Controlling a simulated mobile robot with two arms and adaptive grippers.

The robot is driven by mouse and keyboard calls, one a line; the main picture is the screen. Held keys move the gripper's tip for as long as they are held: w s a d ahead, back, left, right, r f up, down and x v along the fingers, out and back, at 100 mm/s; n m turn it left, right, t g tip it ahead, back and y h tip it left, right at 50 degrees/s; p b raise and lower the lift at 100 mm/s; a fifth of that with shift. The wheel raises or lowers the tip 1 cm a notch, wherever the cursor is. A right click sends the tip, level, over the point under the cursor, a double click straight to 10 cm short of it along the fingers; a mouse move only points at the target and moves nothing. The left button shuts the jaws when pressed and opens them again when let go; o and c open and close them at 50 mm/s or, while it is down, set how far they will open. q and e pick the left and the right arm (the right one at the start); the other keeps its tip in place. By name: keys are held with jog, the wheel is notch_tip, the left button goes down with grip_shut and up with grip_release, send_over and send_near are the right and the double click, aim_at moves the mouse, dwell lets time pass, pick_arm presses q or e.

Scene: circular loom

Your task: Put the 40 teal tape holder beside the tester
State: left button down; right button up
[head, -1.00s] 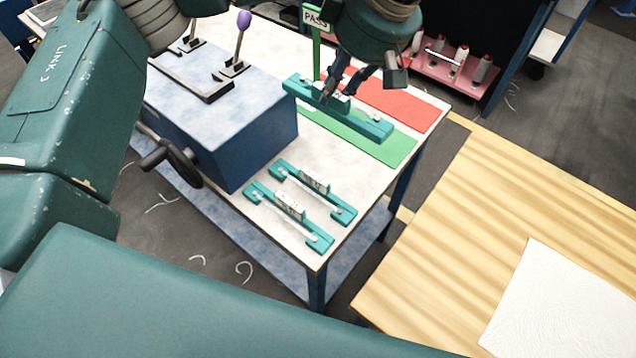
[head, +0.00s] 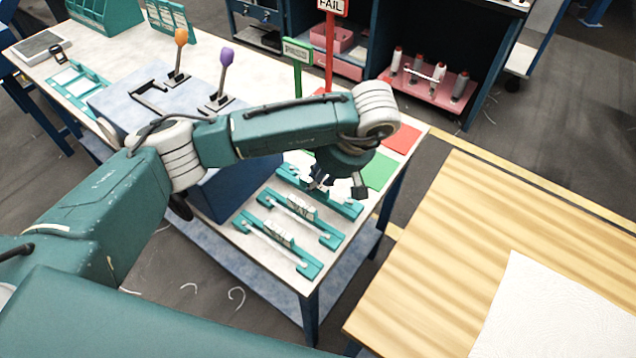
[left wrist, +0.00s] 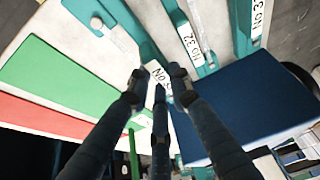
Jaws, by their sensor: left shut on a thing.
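My left gripper (head: 338,186) is shut on a teal tape holder (head: 348,209), at or just above the white table. In the left wrist view, the fingers (left wrist: 160,84) close around its white label (left wrist: 157,70), whose number is partly covered. The holder lies roughly parallel to two other teal holders, a middle one (head: 328,238) and a front one (head: 306,267). The middle one's label reads NO 32 in the left wrist view (left wrist: 190,40). The blue tester (head: 214,190) stands left of the holders, with an orange and a purple lever on top. My right gripper is not in view.
A green mat (head: 381,170) and a red mat (head: 402,138) lie behind the held holder, with PASS (head: 297,52) and FAIL (head: 331,5) signs. A wooden table (head: 450,250) stands to the right across a gap. A pink spool tray (head: 430,84) is behind.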

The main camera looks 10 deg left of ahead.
pick_arm(q)
notch_tip(320, 180, down, 2)
jog(key=shift+f, duration=0.1)
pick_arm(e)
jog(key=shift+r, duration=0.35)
pick_arm(q)
jog(key=shift+f, duration=0.2)
jog(key=c, duration=1.7)
grip_release()
jog(key=shift+r, duration=0.1)
jog(key=shift+o, duration=0.6)
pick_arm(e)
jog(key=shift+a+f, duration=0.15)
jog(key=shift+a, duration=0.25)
